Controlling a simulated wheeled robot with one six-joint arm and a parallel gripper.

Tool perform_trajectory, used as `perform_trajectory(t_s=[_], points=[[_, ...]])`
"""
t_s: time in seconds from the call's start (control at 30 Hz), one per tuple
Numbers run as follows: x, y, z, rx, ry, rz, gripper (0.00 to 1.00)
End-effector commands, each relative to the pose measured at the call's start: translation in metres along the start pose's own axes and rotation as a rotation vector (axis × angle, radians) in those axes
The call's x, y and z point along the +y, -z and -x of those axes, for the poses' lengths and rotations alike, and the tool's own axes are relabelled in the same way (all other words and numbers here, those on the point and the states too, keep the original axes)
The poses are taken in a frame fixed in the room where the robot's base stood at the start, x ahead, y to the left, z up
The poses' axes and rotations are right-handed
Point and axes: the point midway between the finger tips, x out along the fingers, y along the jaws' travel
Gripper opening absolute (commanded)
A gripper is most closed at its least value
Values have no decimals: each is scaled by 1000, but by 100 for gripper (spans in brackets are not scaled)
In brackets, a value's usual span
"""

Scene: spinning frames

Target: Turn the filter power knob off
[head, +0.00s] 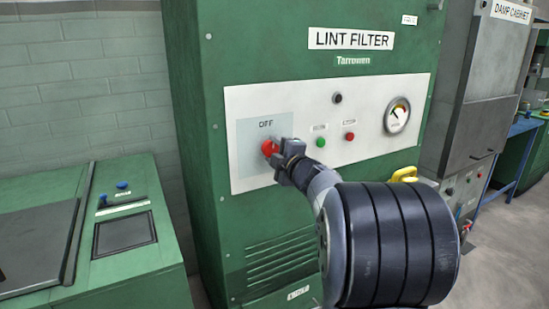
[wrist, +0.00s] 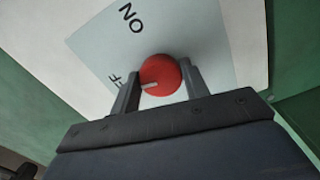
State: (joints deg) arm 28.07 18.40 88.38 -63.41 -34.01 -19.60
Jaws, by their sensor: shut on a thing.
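A round red knob (head: 267,147) sits on a pale blue plate (head: 248,135) on the front of the green lint filter cabinet (head: 262,60). My gripper (head: 277,152) reaches the knob from the right and is shut on it. In the wrist view, the fingers of my gripper (wrist: 160,82) lie on both sides of the red knob (wrist: 163,70). A short white mark on the knob points left, roughly toward partly hidden "FF" lettering. The word "ON" shows at the upper left of the plate. In the head view, "OFF" stands above the knob.
Right of the knob are a green button (head: 320,142), a red button (head: 349,136) and a round gauge (head: 397,114). A low green machine (head: 128,240) stands at the left. A grey damp cabinet (head: 485,80) stands at the right. Open floor shows at the lower right.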

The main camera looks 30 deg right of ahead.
Motion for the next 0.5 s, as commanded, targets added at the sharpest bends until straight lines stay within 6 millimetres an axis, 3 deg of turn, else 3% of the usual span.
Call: perform_trajectory(t_s=[0.5], points=[[-1,0,0,1,2,208,21]])
